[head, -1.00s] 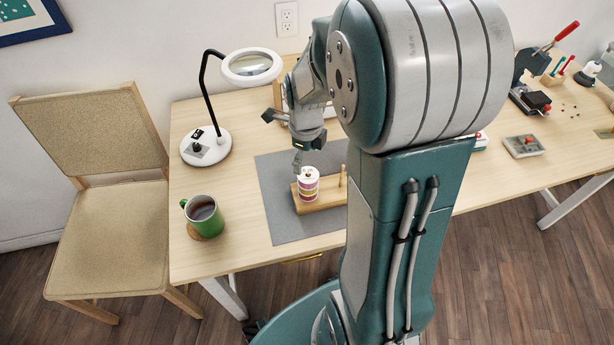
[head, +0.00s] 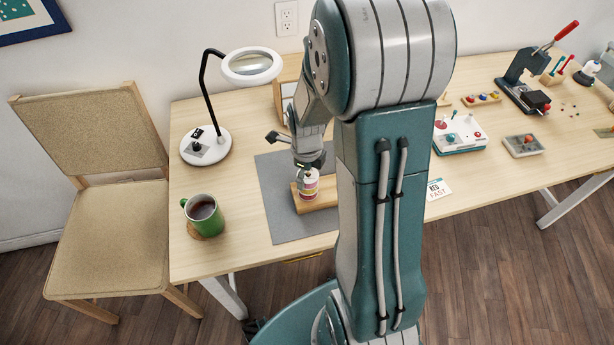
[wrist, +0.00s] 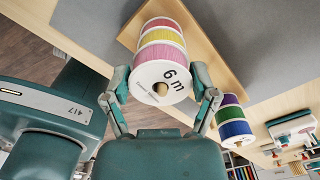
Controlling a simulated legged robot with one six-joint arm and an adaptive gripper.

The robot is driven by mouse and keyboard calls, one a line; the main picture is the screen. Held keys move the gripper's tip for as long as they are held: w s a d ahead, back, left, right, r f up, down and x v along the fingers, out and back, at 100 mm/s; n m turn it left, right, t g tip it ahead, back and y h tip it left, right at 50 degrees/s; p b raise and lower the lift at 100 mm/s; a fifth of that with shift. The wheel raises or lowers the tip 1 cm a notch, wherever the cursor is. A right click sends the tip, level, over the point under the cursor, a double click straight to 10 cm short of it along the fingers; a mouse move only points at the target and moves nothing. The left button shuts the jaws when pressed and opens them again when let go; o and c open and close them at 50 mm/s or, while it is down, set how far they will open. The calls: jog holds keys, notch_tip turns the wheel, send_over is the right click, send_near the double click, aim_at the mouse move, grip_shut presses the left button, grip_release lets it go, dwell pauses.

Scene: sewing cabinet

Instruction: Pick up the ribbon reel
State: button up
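The ribbon reel (head: 310,186), white-ended with pink and yellow bands, stands upright on a wooden stand (head: 322,200). In the wrist view the reel (wrist: 160,55) shows its end marked "6 m", with a wooden peg in its centre hole. My gripper (wrist: 161,82) has its fingers spread on either side of that end, with the reel between them and narrow gaps showing. In the head view my gripper (head: 308,168) is right over the reel's top and partly hides it. A second reel (wrist: 235,125) with purple, green and blue bands is beside it on the stand.
The stand rests on a grey mat (head: 275,205). A magnifier lamp (head: 205,145) and a green mug (head: 203,215) are to the left. A white control box (head: 460,135) and a red-handled press (head: 525,90) are to the right. My arm hides part of the table.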

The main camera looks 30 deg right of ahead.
jog(key=shift+d, duration=0.15)
jog(key=shift+r, duration=0.5)
notch_tip(320, 180, up, 2)
jog(key=shift+r, duration=0.15)
jog(key=s+d+r, duration=0.9)
jog(key=s, duration=0.2)
jog(key=shift+r, duration=0.35)
jog(key=shift+w, duration=0.15)
